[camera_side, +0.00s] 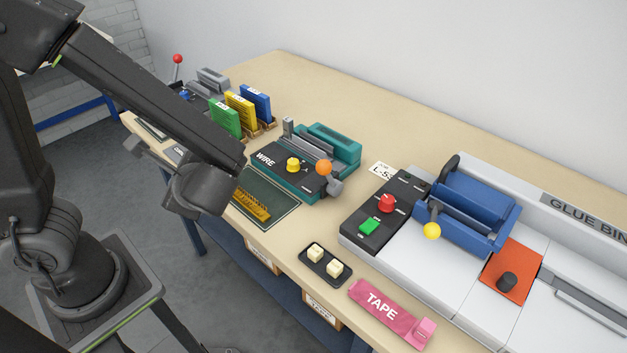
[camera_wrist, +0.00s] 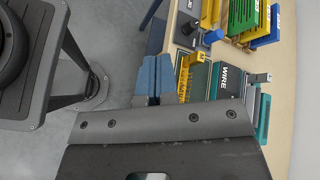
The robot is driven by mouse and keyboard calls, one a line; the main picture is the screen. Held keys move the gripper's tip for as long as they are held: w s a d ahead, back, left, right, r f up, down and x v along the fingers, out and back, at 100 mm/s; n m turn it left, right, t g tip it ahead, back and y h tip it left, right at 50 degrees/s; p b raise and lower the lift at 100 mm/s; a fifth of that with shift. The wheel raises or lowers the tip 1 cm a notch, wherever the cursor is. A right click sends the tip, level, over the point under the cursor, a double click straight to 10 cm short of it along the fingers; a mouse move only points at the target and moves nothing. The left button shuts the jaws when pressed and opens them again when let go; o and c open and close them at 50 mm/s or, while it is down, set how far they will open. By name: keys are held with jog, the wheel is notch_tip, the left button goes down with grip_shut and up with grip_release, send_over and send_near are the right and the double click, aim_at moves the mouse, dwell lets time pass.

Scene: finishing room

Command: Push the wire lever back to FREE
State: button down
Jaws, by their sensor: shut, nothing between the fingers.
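The wire machine is teal with a black panel marked WIRE (camera_side: 264,160), at mid-table in the side view; part of its panel (camera_wrist: 228,78) shows in the wrist view. Its lever has an orange ball (camera_side: 324,167) and a grey arm at the panel's right end. I cannot read a FREE mark, so the lever's setting is unclear. In the wrist view my gripper (camera_wrist: 154,62) is shut and empty, its blue-grey fingers together left of the machine. The side view hides the fingertips; the wrist is left of the machine, apart from the lever. The wrist view does not show the orange ball.
A yellow comb strip (camera_side: 251,207) lies on a dark mat before the machine. Green, yellow and blue holders (camera_side: 240,110) stand behind left. The glue binder (camera_side: 480,205), with a yellow-ball lever, stands right. A pink tape dispenser (camera_side: 392,314) and switch box (camera_side: 326,265) sit near the front edge.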

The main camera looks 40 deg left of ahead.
aim_at(320, 172)
jog(key=w+d+f+m+t+h, duration=0.3)
jog(key=d+f+m+t, duration=0.1)
jog(key=d+m+t, duration=0.3)
jog(key=w+d+f+m+t+h, duration=0.3)
jog(key=d+m+t, duration=0.5)
jog(key=m+t, duration=0.4)
notch_tip(320, 172, down, 2)
jog(key=m+h, duration=0.1)
jog(key=m, duration=0.1)
jog(key=shift+w+d+m+h, duration=0.25)
jog(key=shift+w+m+h, duration=0.05)
jog(key=shift+m, duration=0.1)
jog(key=x, duration=1.4)
jog(key=shift+r, duration=0.15)
jog(key=shift+r, duration=0.1)
